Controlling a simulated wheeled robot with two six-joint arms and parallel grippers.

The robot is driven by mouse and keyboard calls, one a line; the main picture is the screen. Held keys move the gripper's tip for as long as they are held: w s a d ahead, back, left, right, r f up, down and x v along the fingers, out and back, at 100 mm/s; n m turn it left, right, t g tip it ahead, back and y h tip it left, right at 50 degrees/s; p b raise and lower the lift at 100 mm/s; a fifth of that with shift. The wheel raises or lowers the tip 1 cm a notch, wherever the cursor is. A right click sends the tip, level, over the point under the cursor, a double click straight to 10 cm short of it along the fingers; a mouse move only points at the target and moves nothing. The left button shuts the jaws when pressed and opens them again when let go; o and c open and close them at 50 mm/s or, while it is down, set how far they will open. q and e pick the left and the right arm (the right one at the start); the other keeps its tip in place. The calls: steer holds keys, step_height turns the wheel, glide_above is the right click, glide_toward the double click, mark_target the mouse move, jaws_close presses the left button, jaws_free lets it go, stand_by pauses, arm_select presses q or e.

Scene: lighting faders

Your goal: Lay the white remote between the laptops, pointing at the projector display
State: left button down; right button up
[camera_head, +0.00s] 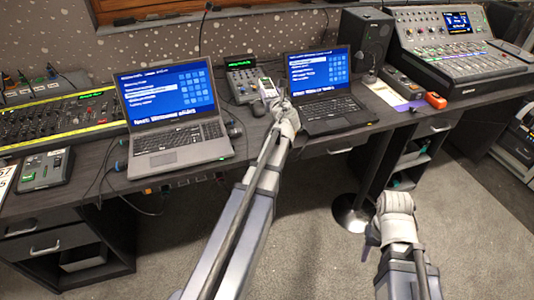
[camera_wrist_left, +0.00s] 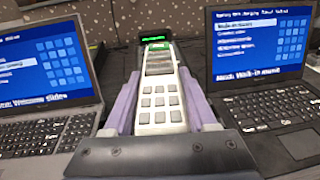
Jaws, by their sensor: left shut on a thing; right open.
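The white remote (camera_head: 267,88), with rows of grey keys, is between the two laptops. The left laptop (camera_head: 175,140) and right laptop (camera_head: 330,112) are open with blue screens. My left gripper (camera_head: 282,105) is shut on the remote. In the left wrist view the remote (camera_wrist_left: 160,108) sits between the purple-grey fingers, its far end toward a small green-lit display (camera_wrist_left: 155,38). That display tops a dark keypad box (camera_head: 240,66) behind the laptops. I cannot tell whether the remote touches the desk. My right gripper (camera_head: 394,205) is open and empty, low in front of the desk.
A black mouse (camera_head: 234,129) lies beside the left laptop, and a dark object (camera_head: 258,108) sits near the remote. A speaker (camera_head: 365,42), mixing console (camera_head: 458,45) and orange item (camera_head: 435,100) stand right. A fader board (camera_head: 60,118) fills the left.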

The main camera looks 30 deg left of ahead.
arm_select(q)
steer(key=shift+n+g+y, duration=0.5)
steer(key=shift+g+y, duration=0.1)
steer(key=s+f+b, duration=0.1)
steer(key=f+b, duration=0.4)
steer(key=f, duration=0.1)
steer(key=s+d+f+b, duration=0.1)
steer(key=f+b, duration=0.5)
steer(key=s+f+b, duration=0.1)
steer(key=f+b, duration=0.4)
steer(key=f, duration=0.1)
steer(key=shift+s+d+f+b, duration=0.1)
steer(key=shift+d+f+b, duration=0.1)
steer(key=shift+f+b, duration=0.2)
steer(key=shift+r, duration=0.15)
arm_select(e)
step_height(320, 180, down, 19)
steer(key=shift+r, duration=0.15)
arm_select(q)
steer(key=shift+c, duration=1)
jaws_free()
arm_select(e)
steer(key=shift+d, duration=0.1)
